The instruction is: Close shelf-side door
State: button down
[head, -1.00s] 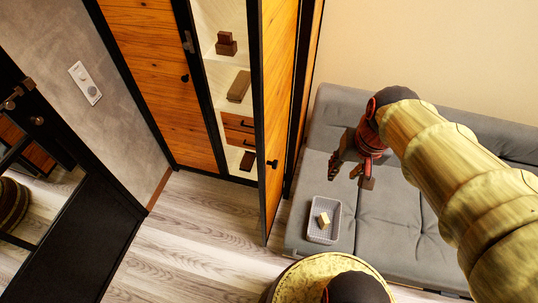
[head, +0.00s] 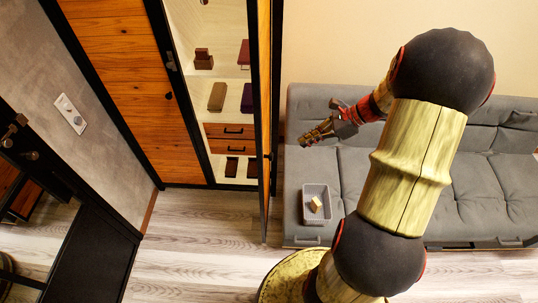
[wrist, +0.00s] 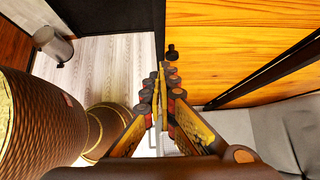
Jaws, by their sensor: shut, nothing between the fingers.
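The shelf-side door (head: 264,90) is an orange wood panel in a black frame. In the head view it stands open and nearly edge-on, swung out from the lit shelves. In the wrist view its wooden face (wrist: 240,45) fills the upper right, with a small black knob (wrist: 172,52) near its left edge. My gripper (head: 305,141) is to the right of the door, above the sofa, pointing toward the door. In the wrist view its fingers (wrist: 162,68) are together and empty, with the knob just beyond the tips. I cannot tell any contact with the door.
The shelves (head: 225,75) hold boxes and drawers. A wooden cabinet door (head: 120,75) is shut at left. A grey sofa (head: 460,200) stands at right, with a grey basket (head: 306,215) holding a yellow block. The wooden floor (head: 200,235) before the shelves is clear.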

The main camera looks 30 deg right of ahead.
jog(key=w+a+r+b+x, duration=0.1)
jog(key=r+x, duration=0.1)
jog(key=x, duration=1)
jog(key=shift+w+a+f, duration=0.25)
jog(key=shift+w+a, duration=0.05)
jog(key=shift+a, duration=0.3)
jog(key=shift+a, duration=0.1)
